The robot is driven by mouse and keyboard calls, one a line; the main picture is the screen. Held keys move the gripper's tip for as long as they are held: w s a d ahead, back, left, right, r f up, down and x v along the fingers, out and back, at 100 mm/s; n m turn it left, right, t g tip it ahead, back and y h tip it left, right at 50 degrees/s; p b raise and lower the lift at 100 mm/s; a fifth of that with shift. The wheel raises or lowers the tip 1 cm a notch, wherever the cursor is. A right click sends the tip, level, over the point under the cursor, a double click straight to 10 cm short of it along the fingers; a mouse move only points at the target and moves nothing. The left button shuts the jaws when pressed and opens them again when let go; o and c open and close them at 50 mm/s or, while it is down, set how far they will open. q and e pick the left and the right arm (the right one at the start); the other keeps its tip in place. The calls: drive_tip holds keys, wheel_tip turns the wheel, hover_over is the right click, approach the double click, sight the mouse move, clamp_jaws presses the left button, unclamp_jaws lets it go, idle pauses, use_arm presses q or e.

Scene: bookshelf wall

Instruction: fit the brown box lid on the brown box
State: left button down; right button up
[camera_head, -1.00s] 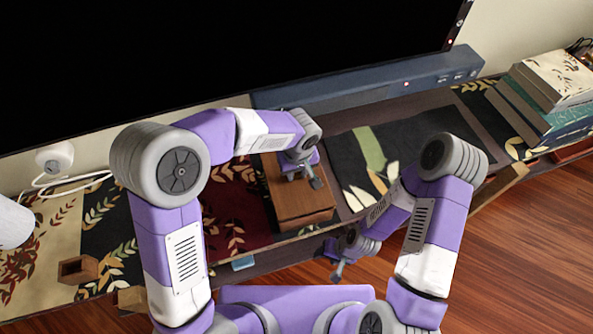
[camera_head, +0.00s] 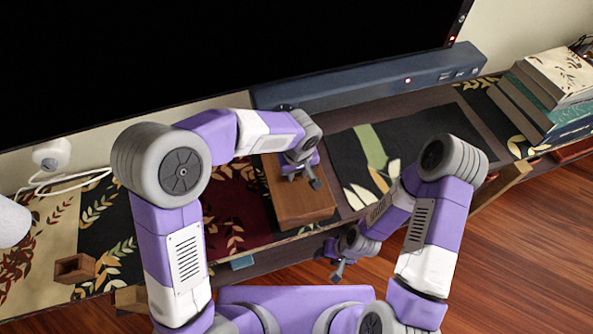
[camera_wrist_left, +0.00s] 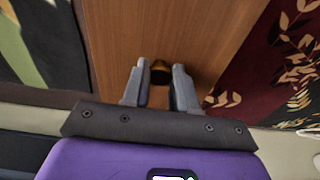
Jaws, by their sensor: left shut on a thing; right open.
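The brown box lid (camera_head: 295,205) is a flat wooden panel over the brown box (camera_head: 306,221) on the cabinet top, in the middle of the head view. In the left wrist view the lid (camera_wrist_left: 205,35) fills the middle, with a small dark round knob (camera_wrist_left: 160,70) between the fingers. My left gripper (camera_head: 313,182) is above the lid and shut on its knob. My arm covers the far part of the lid, and I cannot tell whether it sits flush on the box. My right gripper (camera_head: 337,275) is open and empty, lower and in front of the cabinet edge.
A dark soundbar (camera_head: 370,82) and a large black screen (camera_head: 220,50) stand behind. A book stack (camera_head: 550,95) is at the right. A small open brown wooden holder (camera_head: 75,268) stands at the left. A leaf-patterned mat (camera_head: 385,150) lies flat right of the box.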

sight(297, 177)
use_arm(q)
drive_tip(key=shift+f, duration=0.25)
drive_tip(key=c, duration=0.8)
unclamp_jaws()
drive_tip(key=shift+r, duration=0.1)
drive_tip(key=r, duration=0.2)
drive_tip(key=r+p, duration=0.1)
drive_tip(key=r, duration=0.2)
drive_tip(key=s+r+p, duration=0.1)
drive_tip(key=r, duration=0.1)
drive_tip(key=shift+d+r, duration=0.1)
drive_tip(key=shift+r, duration=0.15)
drive_tip(key=shift+f, duration=0.1)
